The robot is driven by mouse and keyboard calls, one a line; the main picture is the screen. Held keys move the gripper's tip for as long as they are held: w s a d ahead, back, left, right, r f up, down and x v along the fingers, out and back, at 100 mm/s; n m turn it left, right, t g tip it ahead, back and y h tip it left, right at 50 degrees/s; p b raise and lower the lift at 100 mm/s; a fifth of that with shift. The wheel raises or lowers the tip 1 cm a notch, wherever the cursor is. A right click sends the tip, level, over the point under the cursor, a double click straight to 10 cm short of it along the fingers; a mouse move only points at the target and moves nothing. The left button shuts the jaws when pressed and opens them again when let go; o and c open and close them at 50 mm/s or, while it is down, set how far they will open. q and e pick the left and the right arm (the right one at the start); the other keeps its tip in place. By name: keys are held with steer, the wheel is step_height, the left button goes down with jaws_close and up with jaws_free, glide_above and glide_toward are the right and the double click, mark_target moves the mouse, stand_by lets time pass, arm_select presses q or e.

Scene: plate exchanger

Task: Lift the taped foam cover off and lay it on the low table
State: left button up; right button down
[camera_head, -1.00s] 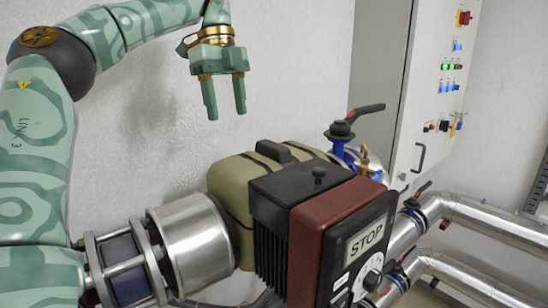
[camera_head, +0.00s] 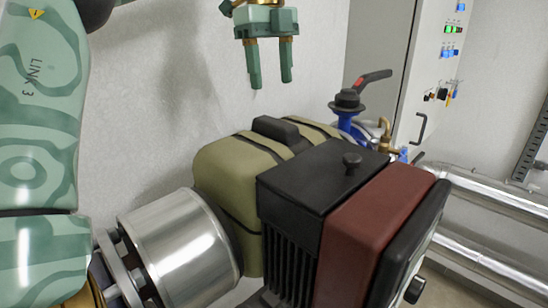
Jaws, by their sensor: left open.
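The foam cover (camera_head: 222,160) is an olive, box-shaped block with black tape bands and a black handle (camera_head: 276,130) on top. It sits between a shiny metal cylinder and a black finned housing, which hides part of its right side. My left gripper (camera_head: 270,80) is open and empty, fingers pointing down. It appears above the cover's handle in the picture, apart from it. My right gripper and the low table are not in view.
The metal cylinder (camera_head: 181,250) is left of the cover. The black finned housing (camera_head: 310,185) with a red-brown section (camera_head: 375,230) stands in front right. A valve with a red-tipped lever (camera_head: 350,100) rises behind. Silver pipes (camera_head: 490,215) and a control cabinet (camera_head: 425,75) are at right.

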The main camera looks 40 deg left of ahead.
mark_target(273, 120)
arm_select(q)
step_height(273, 120, down, 3)
steer(key=shift+a+f, duration=0.15)
steer(key=shift+f, duration=0.25)
steer(key=shift+s+d+f, duration=0.15)
steer(key=shift+d+f, duration=0.05)
steer(key=shift+d, duration=0.2)
steer(key=f, duration=0.4)
steer(key=shift+s+d+f+p, duration=0.2)
steer(key=shift+s+d+p, duration=0.05)
steer(key=shift+s+p, duration=0.15)
steer(key=shift+w+f, duration=0.1)
steer(key=shift+f, duration=0.1)
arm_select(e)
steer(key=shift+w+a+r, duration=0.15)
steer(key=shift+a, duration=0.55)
arm_select(q)
steer(key=shift+d, duration=0.15)
steer(key=c, duration=0.6)
jaws_close()
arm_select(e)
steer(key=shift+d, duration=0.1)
arm_select(q)
steer(key=shift+r, duration=0.1)
